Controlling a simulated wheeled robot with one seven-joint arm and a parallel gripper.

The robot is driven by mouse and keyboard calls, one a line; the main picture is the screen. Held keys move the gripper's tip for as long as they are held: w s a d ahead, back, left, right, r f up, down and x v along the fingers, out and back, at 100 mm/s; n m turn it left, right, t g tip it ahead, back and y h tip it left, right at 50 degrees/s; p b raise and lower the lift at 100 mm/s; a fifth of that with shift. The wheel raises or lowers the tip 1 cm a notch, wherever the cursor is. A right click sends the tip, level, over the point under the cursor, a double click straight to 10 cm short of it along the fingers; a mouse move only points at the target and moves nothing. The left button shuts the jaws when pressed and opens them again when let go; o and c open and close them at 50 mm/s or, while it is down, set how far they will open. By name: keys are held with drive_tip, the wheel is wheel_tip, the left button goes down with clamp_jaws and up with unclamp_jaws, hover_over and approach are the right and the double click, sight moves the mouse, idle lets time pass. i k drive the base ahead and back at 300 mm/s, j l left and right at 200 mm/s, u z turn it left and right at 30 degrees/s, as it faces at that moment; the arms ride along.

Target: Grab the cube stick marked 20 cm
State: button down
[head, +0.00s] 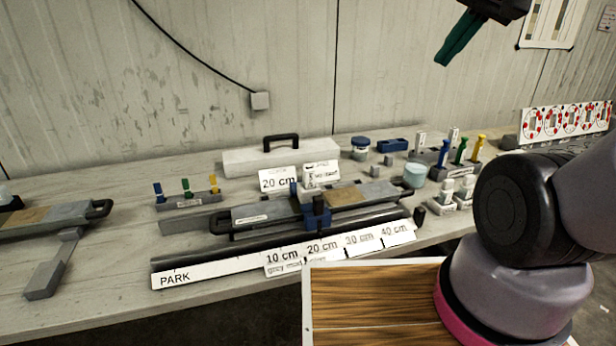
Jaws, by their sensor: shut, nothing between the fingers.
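A blue block with an upright dark stick (318,213) stands at the front of a long dark rail, above the printed "20 cm" mark. I cannot tell for sure whether it is the cube stick. The rail's white label strip (210,274) reads PARK, 10 cm, 20 cm, 30 cm and 40 cm. A separate white "20 cm" card (278,180) stands behind the rail. My gripper (447,58), with dark green fingers, is shut and empty at the top right, high in front of the wall and apart from everything on the bench.
Racks with coloured sticks stand at left (188,201) and right (442,158). A grey case (240,161) with a black handle is behind the card. A wooden board (370,300) lies at the front, partly behind my arm.

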sight(309, 172)
drive_tip(key=k+j+z, duration=0.6)
drive_tip(key=k, duration=0.5)
